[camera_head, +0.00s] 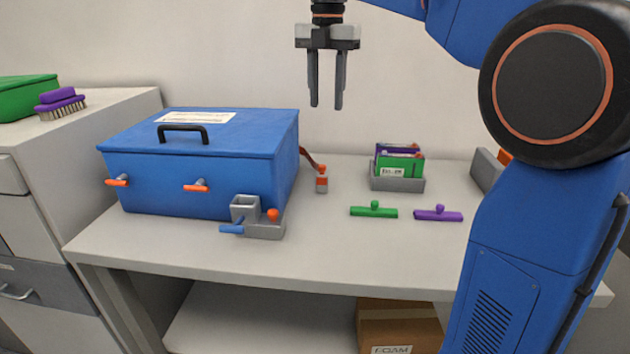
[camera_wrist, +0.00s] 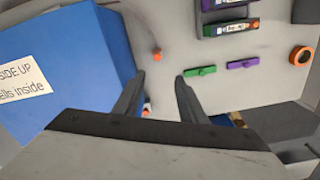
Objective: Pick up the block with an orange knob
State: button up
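A low grey block (camera_head: 262,231) with an orange knob (camera_head: 272,215) sits on the table at the front right corner of the blue box. A square grey socket and a blue handle adjoin its left side. My gripper (camera_head: 326,106) is open and empty, pointing down high above the table. In the wrist view its fingers (camera_wrist: 160,75) are apart. A small orange bit shows between them, mostly hidden by the gripper.
The large blue box (camera_head: 200,165) with a black handle and orange latches fills the table's left. A grey holder (camera_head: 397,184) with green and purple packs stands at the back. Green (camera_head: 374,212) and purple (camera_head: 438,215) bars lie before it. The front middle is clear.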

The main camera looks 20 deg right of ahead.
send_over(322, 165)
jog(key=f, duration=1.2)
jog(key=shift+s+d, duration=0.1)
jog(key=shift+s, duration=0.25)
jog(key=shift+w+f, duration=0.15)
jog(key=shift+f, duration=1.2)
jog(key=shift+w+f, duration=0.1)
jog(key=shift+f, duration=1.2)
grip_shut()
jog(key=shift+r, duration=0.1)
